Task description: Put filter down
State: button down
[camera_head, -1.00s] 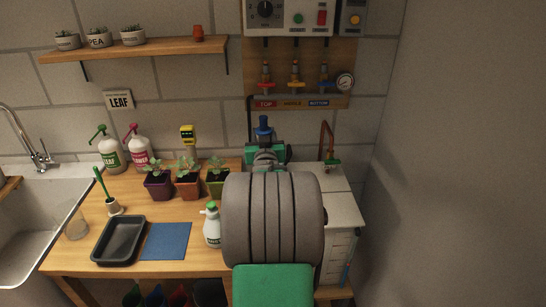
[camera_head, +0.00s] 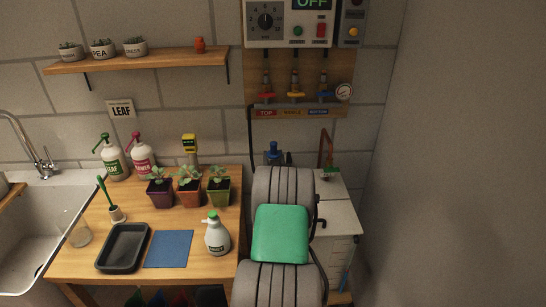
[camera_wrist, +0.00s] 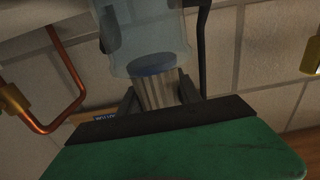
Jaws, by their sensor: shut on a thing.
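My gripper (camera_wrist: 160,88) is shut on the filter (camera_wrist: 158,97), a pale pleated cylinder with a blue end cap, in the wrist view. The dark fingers press on both sides of it. A clear bluish bowl (camera_wrist: 146,38) overlaps the capped end in that view; I cannot tell whether the filter is inside it or only lined up with it. In the head view my arm hides the gripper and the filter's body. A blue part (camera_head: 273,152) shows just beyond the arm, over the white cabinet; I cannot tell whether it belongs to the filter or the bowl.
A white cabinet (camera_head: 338,218) with a copper pipe (camera_head: 326,148) stands right of my arm. Valves (camera_head: 295,92) are on the wall above. The wooden bench (camera_head: 212,262) at left holds potted seedlings (camera_head: 189,190), a spray bottle (camera_head: 217,238), a blue mat (camera_head: 168,249) and a black tray (camera_head: 123,249).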

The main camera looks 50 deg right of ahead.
jog(key=shift+f+b, duration=0.65)
jog(key=shift+b, duration=0.2)
jog(key=shift+r, duration=0.1)
jog(key=c, duration=0.8)
grip_release()
jog(key=shift+c, duration=0.2)
jog(key=shift+r+p, duration=0.25)
jog(key=shift+p, duration=0.2)
jog(key=b+v, duration=0.1)
jog(key=v, duration=1.1)
jog(key=shift+r, duration=0.3)
